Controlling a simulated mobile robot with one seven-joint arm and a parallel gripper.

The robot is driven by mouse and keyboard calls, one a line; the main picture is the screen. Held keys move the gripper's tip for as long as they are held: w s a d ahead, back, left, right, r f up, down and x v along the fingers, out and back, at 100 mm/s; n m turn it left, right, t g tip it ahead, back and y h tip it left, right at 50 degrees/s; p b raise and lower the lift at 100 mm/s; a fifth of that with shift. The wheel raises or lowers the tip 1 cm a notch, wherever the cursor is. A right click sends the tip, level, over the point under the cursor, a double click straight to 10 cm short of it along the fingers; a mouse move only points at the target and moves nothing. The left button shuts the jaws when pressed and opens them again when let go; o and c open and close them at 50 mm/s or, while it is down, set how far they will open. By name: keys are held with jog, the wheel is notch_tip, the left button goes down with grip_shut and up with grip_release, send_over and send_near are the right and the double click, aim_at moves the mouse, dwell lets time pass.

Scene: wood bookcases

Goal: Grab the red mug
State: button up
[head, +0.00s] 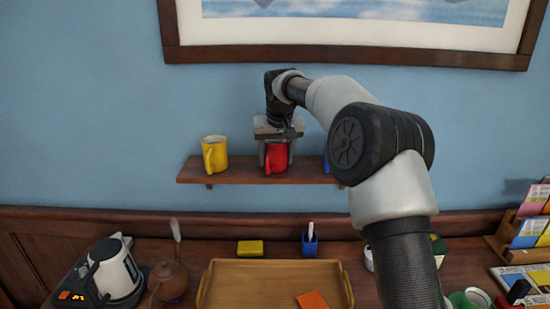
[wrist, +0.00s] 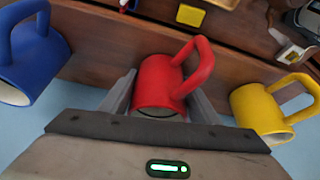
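The red mug (head: 276,157) stands on the wall shelf (head: 245,176), between a yellow mug (head: 214,154) and a blue mug (head: 327,160) mostly hidden by my arm. My gripper (head: 276,152) reaches down over the red mug from above. In the wrist view the red mug (wrist: 162,82) sits between the two fingers of my gripper (wrist: 160,95), one on each side. A narrow gap seems to show by the fingers; I cannot tell whether they touch the mug. The handle points away from the gripper's palm.
In the wrist view the blue mug (wrist: 36,58) and the yellow mug (wrist: 272,105) flank the gripper closely. Below the shelf, a wooden tray (head: 275,264), a kettle (head: 115,270) and a pen cup (head: 309,242) stand on the desk. A framed picture (head: 345,55) hangs above.

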jog(key=shift+c, duration=1.4)
